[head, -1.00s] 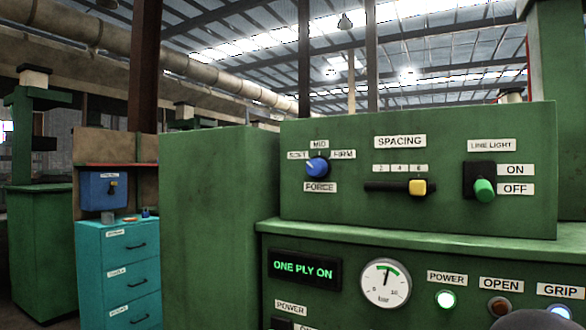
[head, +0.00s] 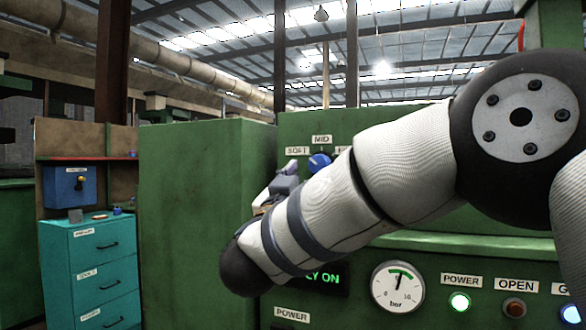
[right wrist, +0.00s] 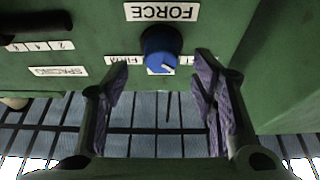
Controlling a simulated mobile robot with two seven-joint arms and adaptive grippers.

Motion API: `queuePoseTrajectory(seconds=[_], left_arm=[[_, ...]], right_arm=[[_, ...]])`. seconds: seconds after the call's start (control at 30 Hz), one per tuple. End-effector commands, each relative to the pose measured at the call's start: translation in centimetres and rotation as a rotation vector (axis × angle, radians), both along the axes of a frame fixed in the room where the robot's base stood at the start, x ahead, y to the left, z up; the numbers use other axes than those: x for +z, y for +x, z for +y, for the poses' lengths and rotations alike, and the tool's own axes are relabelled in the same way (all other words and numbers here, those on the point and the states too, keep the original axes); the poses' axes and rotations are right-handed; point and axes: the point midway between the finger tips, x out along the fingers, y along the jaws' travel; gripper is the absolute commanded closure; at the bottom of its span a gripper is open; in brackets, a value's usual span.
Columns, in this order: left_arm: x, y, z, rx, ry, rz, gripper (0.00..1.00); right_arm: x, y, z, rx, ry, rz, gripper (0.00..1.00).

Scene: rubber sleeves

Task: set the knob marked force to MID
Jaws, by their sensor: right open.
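The force knob (head: 319,163) is a round blue dial with a white pointer line, on the green panel. In the right wrist view, which is upside down, the knob (right wrist: 160,47) has its pointer turned toward the SOFT side. The MID label (head: 321,139) is above it and the SOFT label (head: 297,151) at its left; the FORCE label (right wrist: 162,12) shows in the wrist view. My right gripper (right wrist: 158,80) is open, its purple-padded fingers apart with the knob between and beyond them. In the head view it (head: 286,178) is partly hidden by my arm. My left gripper is not in view.
My right arm covers the spacing slider and line-light switch in the head view. A pressure gauge (head: 397,287), a lit power lamp (head: 459,302) and a partly covered display (head: 328,281) are below. A green cabinet (head: 195,220) and teal drawers (head: 95,270) stand left.

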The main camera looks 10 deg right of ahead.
Motion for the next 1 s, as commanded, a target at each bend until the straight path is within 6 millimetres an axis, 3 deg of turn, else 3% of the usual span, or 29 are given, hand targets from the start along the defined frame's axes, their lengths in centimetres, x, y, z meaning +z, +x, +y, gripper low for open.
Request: queuePoseTrajectory(seconds=[0.2, 0.5, 0.53, 0.73, 1.0], left_arm=[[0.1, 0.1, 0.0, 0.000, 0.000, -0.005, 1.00], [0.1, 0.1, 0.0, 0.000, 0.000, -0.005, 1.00], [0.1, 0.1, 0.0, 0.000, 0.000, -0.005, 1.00], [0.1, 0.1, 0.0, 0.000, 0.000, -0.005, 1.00], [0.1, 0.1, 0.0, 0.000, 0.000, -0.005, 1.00]], right_arm=[[1.4, 2.7, -1.8, 0.002, 0.001, -0.002, 0.48], [1.5, 3.1, -2.1, 0.003, -0.001, 0.001, 0.48], [1.5, 3.1, -2.1, 0.003, -0.001, 0.001, 0.50], [1.5, 3.1, -2.1, 0.003, -0.001, 0.001, 0.95], [1.5, 3.1, -2.0, 0.003, 0.013, -0.009, 0.95]])
